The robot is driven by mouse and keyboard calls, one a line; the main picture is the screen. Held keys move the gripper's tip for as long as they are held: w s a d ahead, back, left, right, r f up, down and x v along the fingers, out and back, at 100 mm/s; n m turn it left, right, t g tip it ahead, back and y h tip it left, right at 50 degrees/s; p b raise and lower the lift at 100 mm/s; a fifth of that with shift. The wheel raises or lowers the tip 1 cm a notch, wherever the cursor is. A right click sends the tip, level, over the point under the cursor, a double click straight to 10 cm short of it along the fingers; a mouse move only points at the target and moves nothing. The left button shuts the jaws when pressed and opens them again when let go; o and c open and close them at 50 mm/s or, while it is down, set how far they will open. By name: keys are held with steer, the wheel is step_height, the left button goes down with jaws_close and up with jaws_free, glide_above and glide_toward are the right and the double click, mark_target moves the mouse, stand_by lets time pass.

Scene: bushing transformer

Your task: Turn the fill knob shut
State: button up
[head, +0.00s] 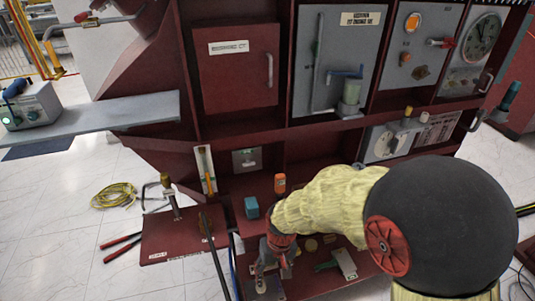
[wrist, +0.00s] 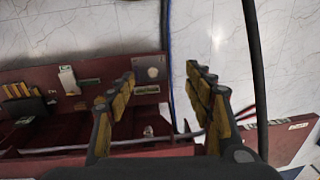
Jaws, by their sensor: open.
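My gripper (head: 273,270) is low in front of the red cabinet in the head view, pointing down past its lower ledge. In the wrist view its two yellow-padded fingers (wrist: 161,74) are spread apart with nothing held between them. A small round grey disc (wrist: 152,72) on the red surface shows between the fingers, apart from them. I cannot tell which part is the fill knob.
The red cabinet (head: 236,70) has a grey bay with a pump-like part (head: 349,92). A blue block (head: 251,207) and an orange item (head: 280,183) stand on the ledge near my arm. A dark hose (wrist: 255,70) passes right of the fingers.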

steer(key=s+d+r+m+t+p, duration=0.1)
steer(key=s+d+r, duration=0.3)
steer(key=r, duration=0.6)
steer(key=s+d+r+m+t+p, duration=0.1)
steer(key=s+d+r+t, duration=0.2)
steer(key=d+r, duration=0.4)
steer(key=s+d+r+t+h+p, duration=0.1)
steer(key=s+d+r, duration=0.3)
steer(key=r, duration=0.9)
steer(key=shift+s+d+r+m+t+p, duration=0.3)
steer(key=shift+d+r+m+t+p, duration=0.15)
steer(key=shift+d, duration=0.75)
steer(key=shift+c, duration=0.3)
